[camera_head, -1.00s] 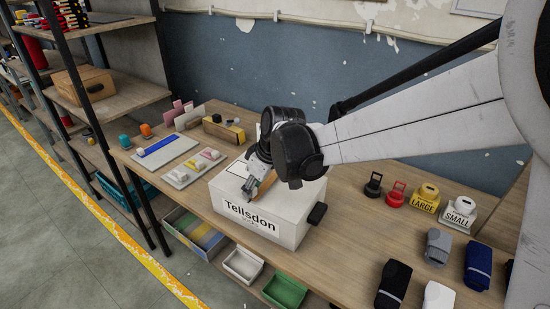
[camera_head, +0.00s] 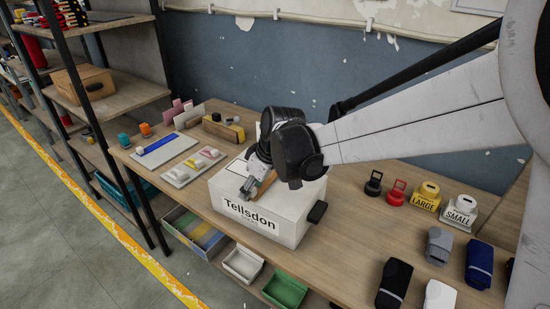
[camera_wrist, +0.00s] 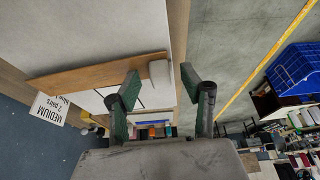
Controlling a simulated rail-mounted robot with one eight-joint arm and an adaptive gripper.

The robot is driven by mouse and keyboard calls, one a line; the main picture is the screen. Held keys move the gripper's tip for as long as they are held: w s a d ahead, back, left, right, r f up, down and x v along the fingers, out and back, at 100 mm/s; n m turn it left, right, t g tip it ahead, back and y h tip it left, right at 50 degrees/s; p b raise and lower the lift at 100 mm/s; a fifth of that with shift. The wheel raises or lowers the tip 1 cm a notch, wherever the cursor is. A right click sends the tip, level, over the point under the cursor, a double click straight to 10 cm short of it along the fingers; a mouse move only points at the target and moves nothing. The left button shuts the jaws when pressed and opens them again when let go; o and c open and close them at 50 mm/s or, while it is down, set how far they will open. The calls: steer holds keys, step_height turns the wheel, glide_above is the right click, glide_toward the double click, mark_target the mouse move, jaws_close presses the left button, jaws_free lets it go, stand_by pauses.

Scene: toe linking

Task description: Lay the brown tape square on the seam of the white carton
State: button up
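The white carton (camera_head: 285,215), lettered "Tellsdon", stands on the bench; its pale top (camera_wrist: 90,25) fills the upper left of the wrist view. The brown tape square (camera_head: 263,187) shows at the carton top beside my gripper (camera_head: 247,190). In the wrist view the tape (camera_wrist: 90,72) is a slanted brown strip with a small white tab (camera_wrist: 158,73) at its right end. My gripper (camera_wrist: 160,83) has its fingers apart, with the tab between them and gaps visible. I cannot tell whether the tape lies flat. My wrist hides part of the carton top, and the seam is not clear.
A white card marked "MEDIUM 2 pairs" (camera_wrist: 48,108) stands close by. A black handle (camera_head: 318,211) juts from the carton's right side. Boards with small pieces (camera_head: 192,168) lie left; stamps (camera_head: 425,197) and folded socks (camera_head: 438,246) lie right. Bins (camera_head: 243,263) sit below.

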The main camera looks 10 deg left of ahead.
steer(key=v, duration=1.1)
steer(key=s+d+r+m+t+h, duration=0.1)
steer(key=s+d+r+m+t, duration=0.15)
steer(key=d, duration=0.75)
steer(key=s+d+r+m+t, duration=0.1)
steer(key=s+d+m, duration=0.25)
steer(key=d, duration=0.65)
steer(key=s+d+f+m+t+h, duration=0.1)
steer(key=s+d+m, duration=0.3)
steer(key=d, duration=0.4)
steer(key=s+d+f+m+t+h, duration=0.1)
steer(key=s+d+f+m+h, duration=0.1)
steer(key=s+d, duration=0.4)
steer(key=d+f+m, duration=0.1)
steer(key=d+m, duration=0.1)
steer(key=shift+s+d+m, duration=0.25)
steer(key=shift+d+m, duration=0.05)
steer(key=shift+d, duration=0.05)
